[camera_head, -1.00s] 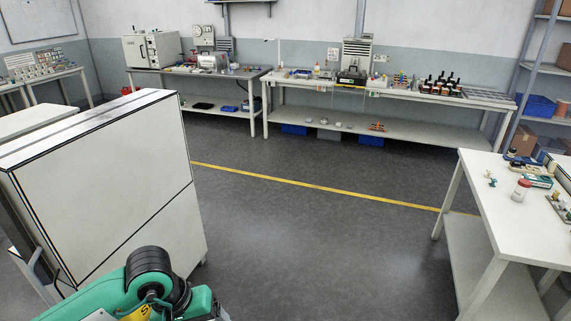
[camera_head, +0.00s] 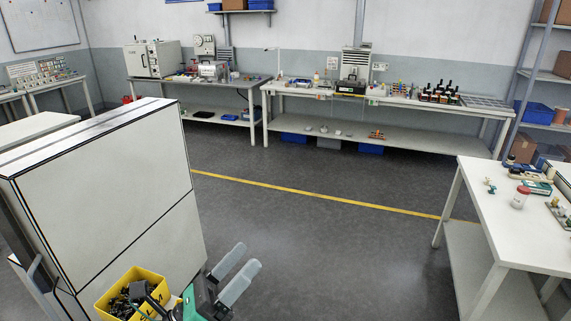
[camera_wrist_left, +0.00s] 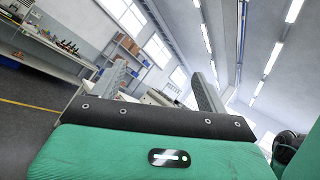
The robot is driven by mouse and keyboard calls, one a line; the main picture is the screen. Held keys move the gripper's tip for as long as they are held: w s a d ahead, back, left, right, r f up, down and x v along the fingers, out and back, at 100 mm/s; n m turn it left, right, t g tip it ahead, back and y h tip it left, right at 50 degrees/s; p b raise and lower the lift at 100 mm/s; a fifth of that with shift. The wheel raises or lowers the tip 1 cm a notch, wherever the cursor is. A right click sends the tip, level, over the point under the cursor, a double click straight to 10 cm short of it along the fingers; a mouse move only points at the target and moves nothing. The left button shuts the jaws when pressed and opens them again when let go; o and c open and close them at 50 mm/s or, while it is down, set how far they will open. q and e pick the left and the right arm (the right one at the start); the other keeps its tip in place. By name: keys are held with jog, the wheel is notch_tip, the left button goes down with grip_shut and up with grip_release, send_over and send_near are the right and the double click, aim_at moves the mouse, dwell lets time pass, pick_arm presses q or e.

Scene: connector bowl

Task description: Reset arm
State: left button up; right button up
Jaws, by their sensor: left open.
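My left gripper (camera_head: 248,256) is at the bottom of the head view, beside the white cabinet's lower right corner. Its two grey fingers point up and to the right, apart, with nothing between them. In the left wrist view the fingers (camera_wrist_left: 158,72) are also spread and empty, with the room and ceiling behind them. A yellow bin (camera_head: 103,305) holding black parts is at the bottom left of the head view, just left of the gripper. What it rests on is out of view. My right gripper is not seen.
A large white cabinet (camera_head: 110,190) stands at the left, close to the gripper. A white table (camera_head: 480,220) with small items is at the right. A long workbench (camera_head: 400,101) runs along the back wall. The grey floor (camera_head: 320,240) between them is clear.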

pick_arm(q)
jog(key=w+a+f+n+y, duration=0.1)
jog(key=a+f+n+y, duration=0.75)
jog(key=n, duration=0.55)
jog(key=a+f+n+y, duration=0.6)
jog(key=f+n+y, duration=0.45)
jog(key=n, duration=0.35)
jog(key=s+a+f+n+g+h, duration=0.1)
jog(key=s+f+n+g, duration=0.8)
jog(key=s+f+g, duration=0.65)
jog(key=s+f+t+b, duration=0.25)
jog(key=f+b, duration=0.25)
jog(key=f, duration=3)
jog(key=s+a+f+g+b, duration=0.1)
jog(key=s+f+b, duration=0.1)
jog(key=s+f, duration=0.8)
jog(key=s+a+f+b, duration=0.2)
jog(key=s+f+b, duration=0.1)
jog(key=s+f, duration=0.7)
notch_tip(320, 180, down, 5)
jog(key=shift+a+r+g, duration=0.15)
jog(key=shift+r+g, duration=0.05)
jog(key=shift+g, duration=0.2)
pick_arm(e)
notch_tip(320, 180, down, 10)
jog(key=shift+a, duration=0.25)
pick_arm(q)
jog(key=shift+c, duration=0.5)
